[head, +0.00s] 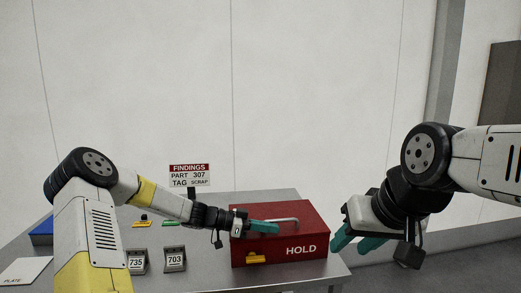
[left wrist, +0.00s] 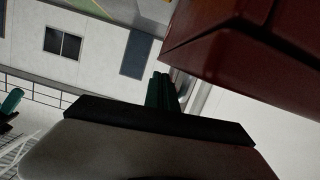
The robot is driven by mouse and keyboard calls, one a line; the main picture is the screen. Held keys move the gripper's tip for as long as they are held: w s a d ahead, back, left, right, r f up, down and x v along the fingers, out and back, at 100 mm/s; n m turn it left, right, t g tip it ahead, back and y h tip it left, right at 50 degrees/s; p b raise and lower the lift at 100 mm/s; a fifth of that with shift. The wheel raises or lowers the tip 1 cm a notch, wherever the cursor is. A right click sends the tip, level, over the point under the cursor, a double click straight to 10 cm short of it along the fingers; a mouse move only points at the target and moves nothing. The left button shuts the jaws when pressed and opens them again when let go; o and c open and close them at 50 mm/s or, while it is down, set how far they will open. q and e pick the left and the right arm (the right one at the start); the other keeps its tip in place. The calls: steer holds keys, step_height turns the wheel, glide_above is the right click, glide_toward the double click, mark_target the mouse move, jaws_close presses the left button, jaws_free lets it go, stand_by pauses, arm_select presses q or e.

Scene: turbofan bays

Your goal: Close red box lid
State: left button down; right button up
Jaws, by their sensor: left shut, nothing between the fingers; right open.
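The red box (head: 300,250) marked HOLD stands at the right of the table. Its lid (head: 310,212) looks down, or nearly so, with a silver bar handle (head: 285,220) on top. A yellow piece (head: 255,259) sits at its lower front left. My left gripper (head: 276,228) is shut and empty, its teal fingers over the box's top by the handle; contact is unclear. In the left wrist view the shut fingers (left wrist: 162,92) are beside the red box (left wrist: 245,50), with a dark seam along it. My right gripper (head: 358,245) is open and empty, right of the box.
A findings sign (head: 190,175) stands behind my left arm. Two number blocks, 735 (head: 136,261) and 703 (head: 174,259), sit left of the box. A blue bin (head: 41,232) and a plate card (head: 22,270) are at the far left of the grey table (head: 210,279).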

arm_select(q)
steer(key=shift+s+f, duration=0.1)
steer(key=shift+f, duration=0.8)
steer(key=shift+s+a+f, duration=0.1)
steer(key=shift+f, duration=0.05)
